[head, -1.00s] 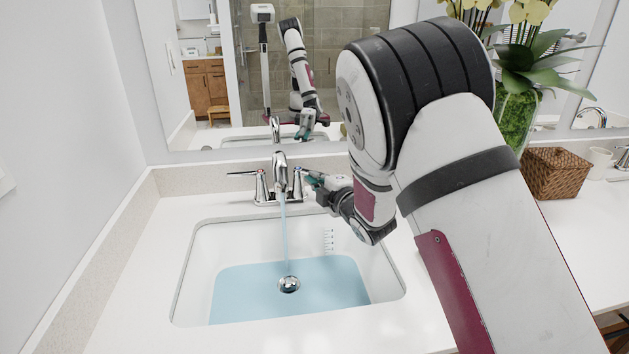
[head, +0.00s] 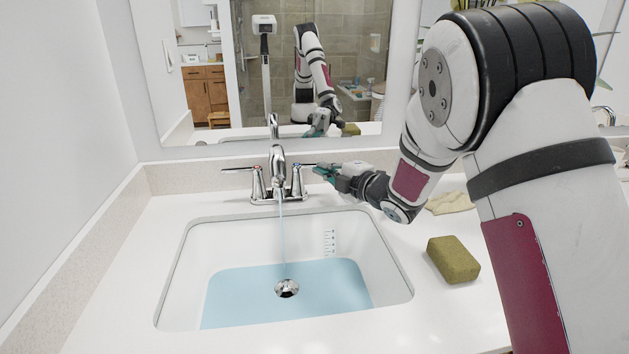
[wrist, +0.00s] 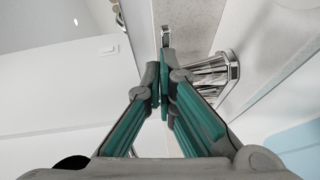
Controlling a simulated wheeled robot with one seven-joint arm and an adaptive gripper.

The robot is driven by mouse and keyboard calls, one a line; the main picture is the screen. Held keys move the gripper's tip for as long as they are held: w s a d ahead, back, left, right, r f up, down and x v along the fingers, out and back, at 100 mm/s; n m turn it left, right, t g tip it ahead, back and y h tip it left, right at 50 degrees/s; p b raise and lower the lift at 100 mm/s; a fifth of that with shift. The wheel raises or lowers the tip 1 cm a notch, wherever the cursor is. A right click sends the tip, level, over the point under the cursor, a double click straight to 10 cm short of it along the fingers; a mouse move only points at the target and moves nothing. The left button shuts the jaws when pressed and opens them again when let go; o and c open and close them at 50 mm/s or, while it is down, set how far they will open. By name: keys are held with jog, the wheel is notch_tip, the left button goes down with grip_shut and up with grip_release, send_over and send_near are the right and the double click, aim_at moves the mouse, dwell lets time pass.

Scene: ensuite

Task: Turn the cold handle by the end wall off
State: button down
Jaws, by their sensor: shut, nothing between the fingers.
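The chrome faucet (head: 278,165) stands behind the sink by the left end wall, and a thin stream of water runs from its spout. Its right-hand handle (head: 298,182), with a blue mark, has its lever pointing right. The left handle (head: 257,184), with a red mark, has its lever pointing left. My gripper (head: 318,170) is at the tip of the right lever; I cannot tell whether they touch. In the wrist view my gripper (wrist: 160,88) has its fingertips together, empty, with chrome parts (wrist: 215,72) beyond.
The basin (head: 175,270) holds bluish water. A yellow-green sponge (head: 453,259) and a pale cloth (head: 450,203) lie on the counter to the right. The mirror (head: 215,90) rises behind the faucet. The counter's front left (head: 120,290) is clear.

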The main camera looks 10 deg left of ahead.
jog(key=shift+w+d+b, duration=0.15)
jog(key=shift+w+b, duration=0.15)
jog(key=shift+s, duration=0.1)
dwell(0.5)
